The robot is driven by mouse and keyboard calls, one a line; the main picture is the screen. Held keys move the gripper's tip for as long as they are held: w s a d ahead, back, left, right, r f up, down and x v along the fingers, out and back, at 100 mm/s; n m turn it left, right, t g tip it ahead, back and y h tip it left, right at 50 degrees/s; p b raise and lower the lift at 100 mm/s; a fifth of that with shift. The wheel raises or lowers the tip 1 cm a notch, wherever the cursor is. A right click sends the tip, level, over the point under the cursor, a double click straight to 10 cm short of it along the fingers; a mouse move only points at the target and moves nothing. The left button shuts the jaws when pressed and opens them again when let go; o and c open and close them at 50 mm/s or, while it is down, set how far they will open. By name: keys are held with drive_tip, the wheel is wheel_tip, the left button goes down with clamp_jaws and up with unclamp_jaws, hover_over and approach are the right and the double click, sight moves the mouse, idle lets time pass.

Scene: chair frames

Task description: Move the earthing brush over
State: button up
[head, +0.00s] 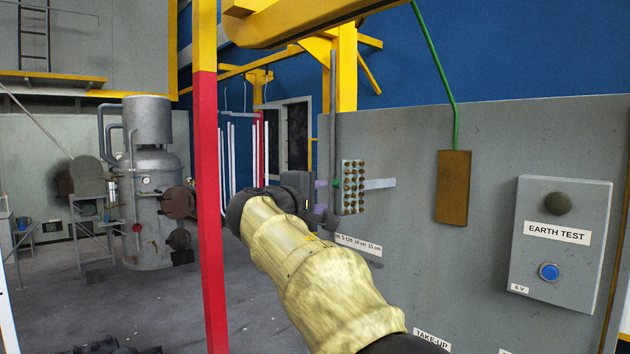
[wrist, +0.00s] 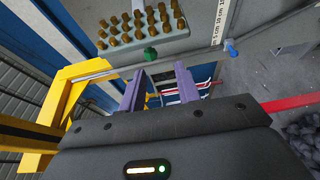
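A grey block studded with rows of brass tufts (head: 353,187), which looks like the earthing brush, stands beside a grey upright rod (head: 333,110). In the wrist view the brush (wrist: 140,25) is at the top, with the rod (wrist: 100,75) crossing below it. A green knob (head: 336,184) sits at the rod and brush; it also shows in the wrist view (wrist: 150,54). My gripper (head: 320,192) is close to the knob in the head view. In the wrist view my gripper (wrist: 159,70) has two purple fingers apart, with nothing visible between them. The knob appears just beyond the fingertips; contact cannot be told.
A grey panel (head: 410,140) carries a brown plate (head: 454,188) hung on a green cable and an EARTH TEST box (head: 561,245) with a blue button. A centimetre scale (head: 358,244) is near the rod. A red and yellow post (head: 209,200) stands left of my arm.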

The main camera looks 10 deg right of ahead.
drive_tip(key=shift+s+a+r, duration=0.2)
drive_tip(key=shift+r, duration=0.55)
drive_tip(key=shift+w, duration=0.15)
